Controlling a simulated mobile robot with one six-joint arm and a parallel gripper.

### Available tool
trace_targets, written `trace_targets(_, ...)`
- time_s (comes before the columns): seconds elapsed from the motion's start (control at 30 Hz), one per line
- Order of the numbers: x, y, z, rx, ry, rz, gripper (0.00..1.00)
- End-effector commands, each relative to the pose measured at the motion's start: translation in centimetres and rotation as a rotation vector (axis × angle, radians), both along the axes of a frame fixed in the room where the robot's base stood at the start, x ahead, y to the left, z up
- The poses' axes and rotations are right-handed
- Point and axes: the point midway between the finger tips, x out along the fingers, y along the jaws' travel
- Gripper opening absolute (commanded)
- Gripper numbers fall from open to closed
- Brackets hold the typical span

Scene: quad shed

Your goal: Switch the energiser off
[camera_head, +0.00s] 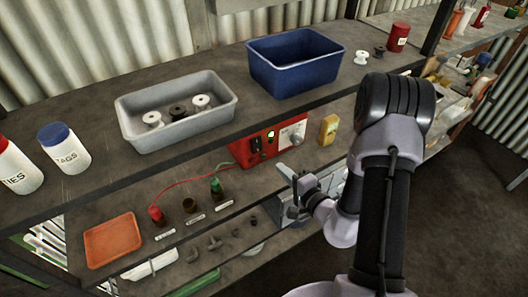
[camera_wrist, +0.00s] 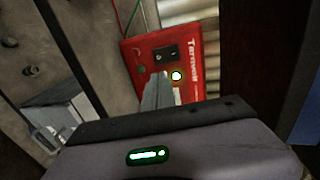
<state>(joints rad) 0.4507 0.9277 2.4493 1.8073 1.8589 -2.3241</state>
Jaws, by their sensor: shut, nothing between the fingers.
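The energiser (camera_head: 247,151) is a red box on the middle shelf, with a black switch (camera_head: 256,146), a lit green light and a white panel with a dial on its front. In the wrist view the red face of the energiser (camera_wrist: 198,48) shows the black rocker switch (camera_wrist: 165,53) and the lit green light (camera_wrist: 176,75). My gripper (camera_head: 284,172) is shut and empty, in front of and below the energiser. In the wrist view its fingertips (camera_wrist: 157,77) overlap the lower part of the red face, just below the switch in the picture. I cannot tell whether they touch.
A yellow device (camera_head: 328,130) stands right of the energiser. Red and green leads run to terminals on the left. The upper shelf, with a grey tray (camera_head: 180,137) and a blue bin (camera_head: 297,82), overhangs it. An orange tray (camera_head: 113,240) lies at lower left.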

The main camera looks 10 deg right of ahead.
Motion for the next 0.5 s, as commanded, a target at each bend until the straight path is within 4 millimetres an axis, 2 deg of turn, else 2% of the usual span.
trace_targets(0.3, 6.5, 2.2, -1.4, 0.000, -0.001, 0.003, 0.00)
trace_targets(0.5, 9.3, 3.1, -2.1, 0.000, 0.000, 0.002, 0.00)
